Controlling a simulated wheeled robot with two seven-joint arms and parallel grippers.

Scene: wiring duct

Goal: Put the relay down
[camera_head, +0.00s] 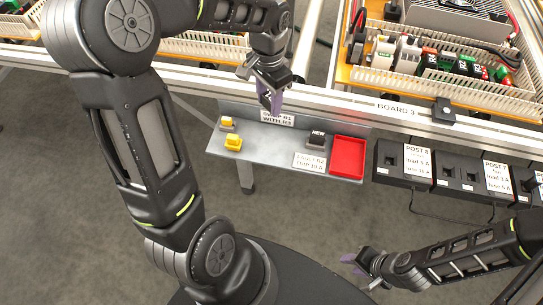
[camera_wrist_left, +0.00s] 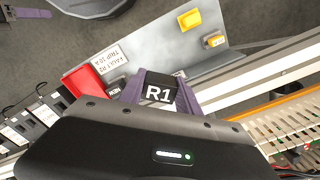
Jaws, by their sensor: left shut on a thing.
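My left gripper (camera_head: 270,100) is shut on a black relay with a white R1 label, which shows between the purple fingers in the left wrist view (camera_wrist_left: 160,93). In the head view the gripper hangs over the back edge of the grey shelf (camera_head: 270,147), in front of the "SWAP R1 WITH R3" card (camera_head: 278,118). The relay appears to be above the shelf, though its exact height is unclear. A red tray (camera_head: 348,158) sits at the shelf's right end. A dark block marked NEW (camera_head: 316,140) stands left of it. My right gripper (camera_head: 364,268) is open and empty at lower right.
Two yellow pieces (camera_head: 227,123) (camera_head: 233,143) stand at the shelf's left end. A "FAULT R2" card (camera_head: 310,162) lies near the front. Board 3 (camera_head: 430,65) with its components is behind the rail. Black post boxes (camera_head: 403,163) are at right. The shelf's middle is clear.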

